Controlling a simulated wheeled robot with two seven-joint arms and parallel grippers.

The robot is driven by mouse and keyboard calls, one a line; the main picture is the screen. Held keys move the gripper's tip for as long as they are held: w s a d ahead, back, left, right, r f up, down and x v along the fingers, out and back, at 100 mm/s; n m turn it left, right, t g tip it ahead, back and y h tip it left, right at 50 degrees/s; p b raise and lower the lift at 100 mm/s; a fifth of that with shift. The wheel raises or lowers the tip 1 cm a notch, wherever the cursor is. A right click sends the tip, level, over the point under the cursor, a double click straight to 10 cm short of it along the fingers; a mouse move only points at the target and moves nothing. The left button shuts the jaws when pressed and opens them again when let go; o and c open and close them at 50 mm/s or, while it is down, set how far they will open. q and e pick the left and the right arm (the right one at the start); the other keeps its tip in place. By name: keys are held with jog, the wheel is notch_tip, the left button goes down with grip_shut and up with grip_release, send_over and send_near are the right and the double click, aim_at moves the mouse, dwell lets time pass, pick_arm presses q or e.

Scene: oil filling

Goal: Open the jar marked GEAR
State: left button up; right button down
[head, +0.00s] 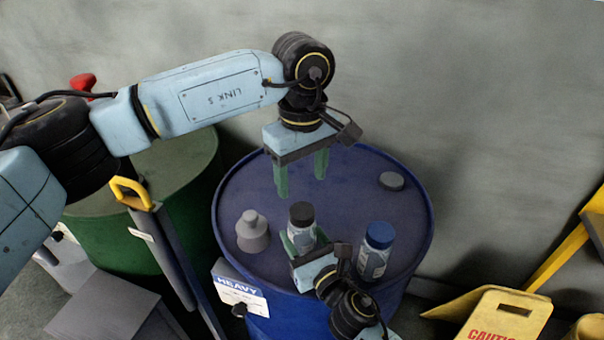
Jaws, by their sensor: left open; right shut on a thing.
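A clear jar with a black lid (301,212) stands on the blue drum (345,185). My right gripper (305,242) comes from the front and is shut on this jar's body, hiding its lower part. My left gripper (301,188) is open and empty, pointing down above and just behind the black lid, apart from it. A second jar with a blue lid (377,248) stands to the right, its label partly in view. No marking reading GEAR can be made out on either jar.
A grey bottle with a narrow top (252,231) stands left of the held jar. A dark round cap (391,181) lies at the drum's back right. A green drum (175,170) is at left. A yellow caution sign (505,318) stands at lower right.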

aim_at(302, 210)
pick_arm(q)
jog(key=m, duration=0.7)
jog(key=shift+m, duration=0.4)
jog(key=m, duration=0.3)
jog(key=shift+m, duration=0.3)
jog(key=m, duration=0.3)
jog(key=shift+m, duration=0.4)
jog(key=shift+f, duration=4.05)
jog(key=c, duration=1.1)
jog(key=shift+o, duration=0.2)
